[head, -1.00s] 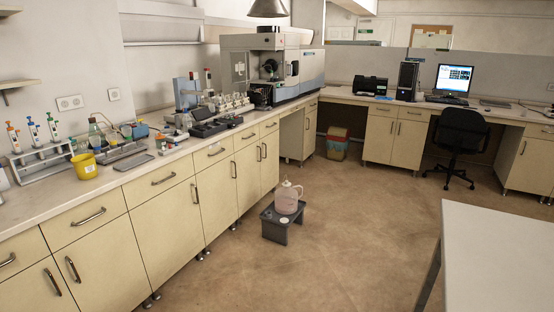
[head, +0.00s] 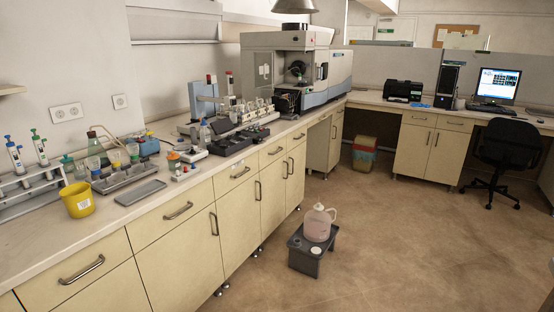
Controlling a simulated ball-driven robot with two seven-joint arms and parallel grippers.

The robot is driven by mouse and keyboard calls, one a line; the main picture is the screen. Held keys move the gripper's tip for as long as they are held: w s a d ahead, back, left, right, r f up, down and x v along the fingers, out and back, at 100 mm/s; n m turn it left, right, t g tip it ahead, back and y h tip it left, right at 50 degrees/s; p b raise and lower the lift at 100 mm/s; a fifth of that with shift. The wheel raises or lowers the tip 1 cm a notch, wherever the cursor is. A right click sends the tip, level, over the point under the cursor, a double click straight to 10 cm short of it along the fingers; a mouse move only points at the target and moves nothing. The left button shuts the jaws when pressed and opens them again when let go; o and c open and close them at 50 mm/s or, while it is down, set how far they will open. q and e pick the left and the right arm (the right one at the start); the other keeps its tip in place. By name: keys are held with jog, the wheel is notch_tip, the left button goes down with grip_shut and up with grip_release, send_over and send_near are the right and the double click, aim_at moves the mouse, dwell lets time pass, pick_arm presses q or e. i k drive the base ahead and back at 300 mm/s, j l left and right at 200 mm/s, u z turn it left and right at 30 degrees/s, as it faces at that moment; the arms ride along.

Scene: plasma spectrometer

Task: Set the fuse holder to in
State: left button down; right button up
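The fuse holder cannot be made out in the head view. The large grey and blue spectrometer (head: 331,70) stands on the far end of the left bench, with a dark open chamber in its front. Smaller bench devices and a dark tray (head: 236,141) stand in front of it. Neither of my grippers shows in the view.
The left bench (head: 88,235) carries a yellow cup (head: 77,200), a pipette rack (head: 30,186) and bottles. A grey stool (head: 305,256) with a pink jug (head: 319,223) stands on the floor beside it. An office chair (head: 508,153) is at the right. The middle floor is clear.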

aim_at(257, 140)
jog(key=i+l, duration=0.25)
jog(key=i, duration=0.2)
jog(key=i+l+u, duration=0.1)
jog(key=i+l, duration=0.15)
jog(key=i, duration=0.2)
jog(key=i+l, duration=0.25)
jog(key=i, duration=0.15)
jog(key=u, duration=0.05)
